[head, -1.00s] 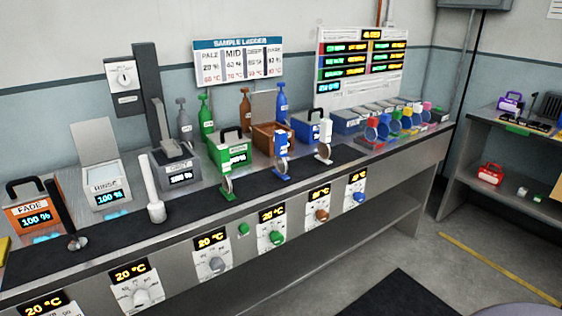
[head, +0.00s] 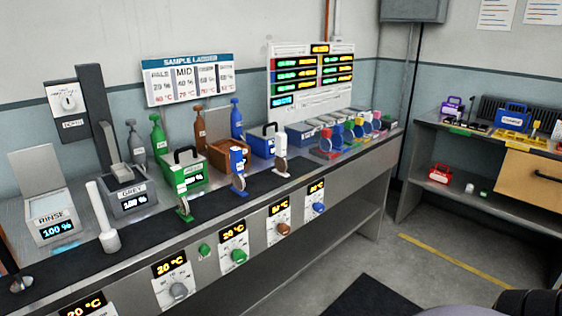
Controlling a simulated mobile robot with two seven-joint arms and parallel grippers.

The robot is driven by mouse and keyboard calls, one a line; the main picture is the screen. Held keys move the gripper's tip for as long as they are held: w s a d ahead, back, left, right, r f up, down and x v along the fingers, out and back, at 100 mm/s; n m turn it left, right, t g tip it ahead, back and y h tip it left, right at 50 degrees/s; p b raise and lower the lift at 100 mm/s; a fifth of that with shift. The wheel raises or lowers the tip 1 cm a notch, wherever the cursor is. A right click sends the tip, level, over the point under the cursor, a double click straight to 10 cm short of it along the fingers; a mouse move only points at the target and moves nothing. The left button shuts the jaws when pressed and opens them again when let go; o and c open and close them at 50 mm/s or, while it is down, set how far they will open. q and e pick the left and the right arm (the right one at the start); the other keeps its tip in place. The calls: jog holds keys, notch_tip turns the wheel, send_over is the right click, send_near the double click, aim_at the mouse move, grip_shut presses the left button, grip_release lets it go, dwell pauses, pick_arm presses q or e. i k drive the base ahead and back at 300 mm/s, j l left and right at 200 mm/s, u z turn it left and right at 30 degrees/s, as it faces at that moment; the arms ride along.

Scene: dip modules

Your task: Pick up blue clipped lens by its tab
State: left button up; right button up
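The blue clipped lens (head: 237,159) stands upright on the dark mat near the front of the bench. A round pale lens shows at its lower part and a small blue foot sits under it. A green clipped lens (head: 184,208) stands to its left and a white clipped one (head: 281,158) to its right. Neither of my grippers is in view. Which blue part is the tab is too small to tell.
The dark mat (head: 140,225) runs along the bench front. Behind it stand a green tank (head: 186,175), a brown tank (head: 229,158) and a blue tank (head: 261,146). Several coloured lenses sit in a rack at right. A second bench (head: 470,140) stands far right, across open floor.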

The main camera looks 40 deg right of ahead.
aim_at(237, 153)
jog(key=z, duration=1.3)
